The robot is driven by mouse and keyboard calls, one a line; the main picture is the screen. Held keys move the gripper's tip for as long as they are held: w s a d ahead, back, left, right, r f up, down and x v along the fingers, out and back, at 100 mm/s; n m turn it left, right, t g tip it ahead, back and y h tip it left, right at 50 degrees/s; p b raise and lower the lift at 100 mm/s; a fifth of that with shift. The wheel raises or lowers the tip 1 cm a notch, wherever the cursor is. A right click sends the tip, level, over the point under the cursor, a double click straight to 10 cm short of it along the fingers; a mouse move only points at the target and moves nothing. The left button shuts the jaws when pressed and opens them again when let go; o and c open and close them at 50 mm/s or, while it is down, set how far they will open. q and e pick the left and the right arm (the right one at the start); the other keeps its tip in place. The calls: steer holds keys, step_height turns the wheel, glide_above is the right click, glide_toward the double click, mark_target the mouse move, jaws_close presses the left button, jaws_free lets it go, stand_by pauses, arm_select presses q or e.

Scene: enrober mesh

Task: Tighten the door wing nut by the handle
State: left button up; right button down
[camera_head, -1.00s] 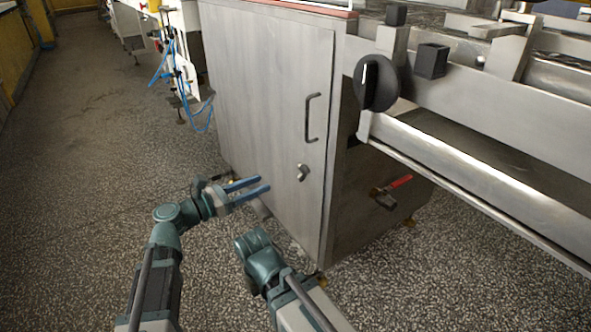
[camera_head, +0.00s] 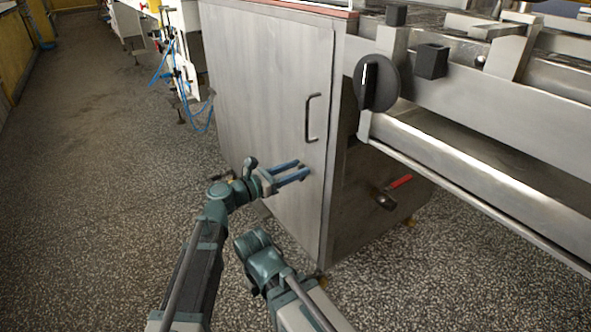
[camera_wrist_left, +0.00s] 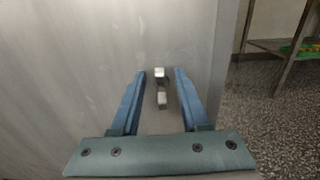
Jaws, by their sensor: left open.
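The metal cabinet door (camera_head: 268,90) is shut, with a dark bar handle (camera_head: 312,118) near its right edge. The door wing nut (camera_wrist_left: 160,88) shows in the left wrist view as a small metal piece, its long axis close to upright there. My left gripper (camera_head: 302,170) is open below the handle. In the left wrist view its blue fingers (camera_wrist_left: 160,76) lie on either side of the wing nut, with gaps between. In the head view the fingers mostly hide the nut. My right arm shows at the bottom of the head view; its fingertips do not show.
A round black knob (camera_head: 377,82) stands out right of the door. A red-handled valve (camera_head: 398,182) is low on the cabinet's side. Blue hoses (camera_head: 160,70) hang at the back left. The speckled floor (camera_head: 90,190) at left is clear.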

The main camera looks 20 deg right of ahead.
arm_select(q)
jaws_close()
steer(key=shift+m, duration=0.3)
steer(key=m, duration=0.4)
steer(key=s+f+m+b, duration=0.1)
steer(key=m, duration=0.7)
steer(key=shift+s+d+f+m, duration=0.15)
steer(key=shift+s+d+m, duration=0.2)
steer(key=shift+s+m, duration=0.05)
steer(key=shift+s+f+m+b, duration=0.1)
steer(key=shift+f+m+b, duration=0.15)
steer(key=shift+m, duration=0.9)
steer(key=shift+f+m+b, duration=0.1)
steer(key=shift+m+b, duration=0.1)
steer(key=shift+m, duration=0.95)
